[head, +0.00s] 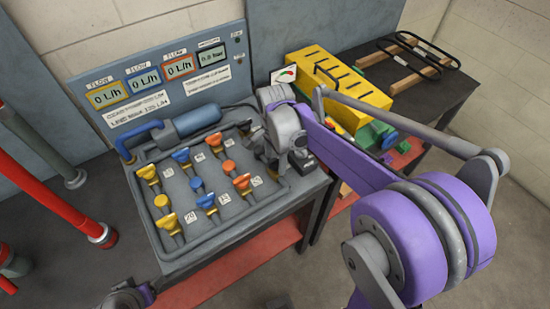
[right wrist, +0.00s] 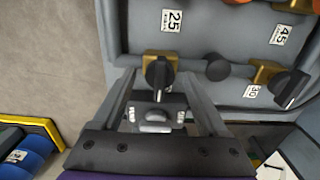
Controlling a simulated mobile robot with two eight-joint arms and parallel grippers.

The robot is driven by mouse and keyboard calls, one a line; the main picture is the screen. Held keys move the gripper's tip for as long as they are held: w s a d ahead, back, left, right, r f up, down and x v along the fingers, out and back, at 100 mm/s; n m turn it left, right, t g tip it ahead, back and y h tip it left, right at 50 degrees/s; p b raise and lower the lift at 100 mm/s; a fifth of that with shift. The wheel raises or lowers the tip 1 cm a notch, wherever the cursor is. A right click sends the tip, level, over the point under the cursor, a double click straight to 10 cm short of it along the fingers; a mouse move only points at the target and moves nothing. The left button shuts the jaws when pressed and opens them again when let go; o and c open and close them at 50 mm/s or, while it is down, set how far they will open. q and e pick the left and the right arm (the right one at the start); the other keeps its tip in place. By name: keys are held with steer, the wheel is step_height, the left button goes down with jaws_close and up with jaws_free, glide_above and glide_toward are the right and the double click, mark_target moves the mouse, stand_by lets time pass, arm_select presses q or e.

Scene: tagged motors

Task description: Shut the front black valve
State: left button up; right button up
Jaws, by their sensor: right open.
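The front black valve (right wrist: 158,72) shows in the right wrist view as a black handle on a brass body, beside the tag 25. My right gripper (right wrist: 160,84) is open, with one finger on each side of this handle. I cannot tell whether the fingers touch it. In the head view my right gripper (head: 292,155) is over the right end of the valve panel (head: 205,238) and largely hides the black valves. A second black valve (right wrist: 290,88), its handle slanted, sits farther right in the right wrist view, near the tag 30.
Yellow, blue and orange valves (head: 242,182) fill the panel left of my gripper. A board with flow displays (head: 160,75) stands behind. A yellow box (head: 335,80) stands on the dark table to the right. Red and grey pipes (head: 60,205) are at far left.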

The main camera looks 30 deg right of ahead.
mark_target(275, 160)
steer(key=shift+r, duration=0.1)
step_height(275, 160, up, 11)
steer(key=shift+f+p, duration=0.2)
steer(key=shift+p, duration=0.2)
stand_by(0.3)
steer(key=s+a+f+n+t, duration=0.2)
steer(key=s+a+f+n, duration=0.1)
steer(key=s+n, duration=0.5)
steer(key=s+a+f+n+t, duration=0.3)
steer(key=s+f+n, duration=0.3)
steer(key=n, duration=0.3)
steer(key=shift+s+a+p, duration=0.35)
steer(key=shift+s+p, duration=0.1)
steer(key=shift+s, duration=0.4)
